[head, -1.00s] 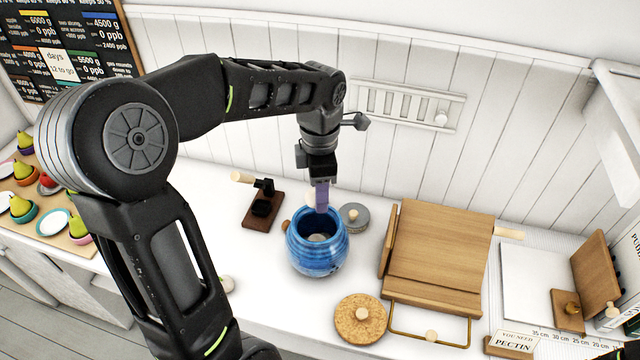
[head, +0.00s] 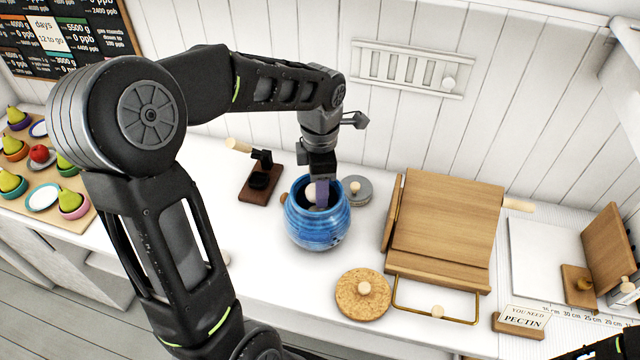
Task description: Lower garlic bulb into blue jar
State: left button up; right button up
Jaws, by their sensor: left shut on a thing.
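The blue jar (head: 317,230) stands upright and open on the white counter, with a glossy, streaked body. My left gripper (head: 321,200) points down into the jar's mouth, its purple-grey fingertips below the rim. It is shut on the pale garlic bulb (head: 311,191), which shows at the left of the fingers, inside the mouth. The bulb is partly hidden by the fingers, and the jar's bottom is hidden. My right gripper is not in view.
A grey round lid (head: 357,190) with a wooden knob lies just right of the jar. A cork lid (head: 364,295) lies in front. A dark wooden-based tool (head: 260,188) stands to the left, and a wooden stand (head: 445,225) to the right.

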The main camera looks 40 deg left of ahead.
pick_arm(q)
jog(key=o, duration=1.4)
jog(key=shift+o, duration=0.2)
jog(key=shift+r+p, duration=0.4)
jog(key=shift+r, duration=0.15)
notch_tip(320, 180, up, 6)
jog(key=p, duration=0.4)
